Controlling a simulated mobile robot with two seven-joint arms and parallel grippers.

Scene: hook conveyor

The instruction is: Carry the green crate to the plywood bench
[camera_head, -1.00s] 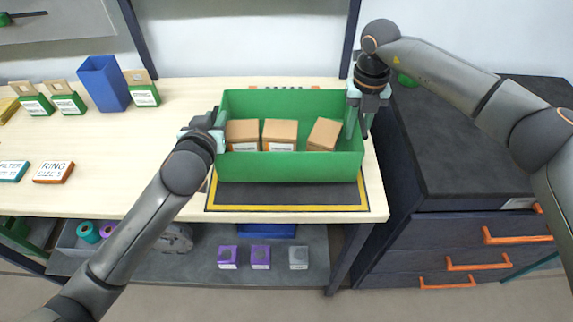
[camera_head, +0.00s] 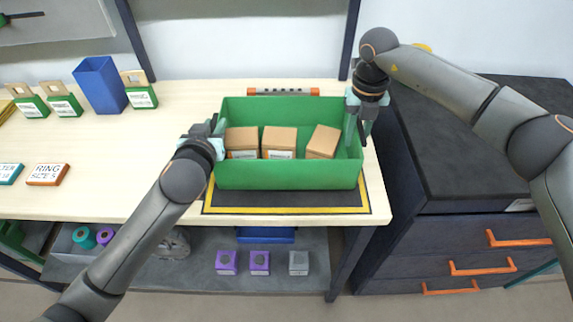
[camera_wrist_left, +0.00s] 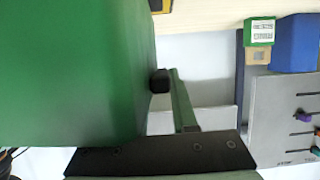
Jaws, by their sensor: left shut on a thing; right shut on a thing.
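The green crate (camera_head: 288,176) is over the black mat with a yellow border on the light wooden bench (camera_head: 110,195). It holds three brown boxes, one of them (camera_head: 279,140) in the middle and one at the right leaning. My left gripper (camera_head: 216,138) is shut on the crate's left end wall. My right gripper (camera_head: 357,122) is shut on its right end wall. In the left wrist view the crate's green wall (camera_wrist_left: 70,70) fills the left side. I cannot tell whether the crate's bottom touches the mat.
A dark drawer cabinet (camera_head: 465,150) with orange handles stands right of the bench. A blue bin (camera_head: 101,85) and green-based boxes stand at the back left. An orange-ended grey bar (camera_head: 283,91) lies behind the crate. Purple boxes (camera_head: 226,262) sit on the lower shelf.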

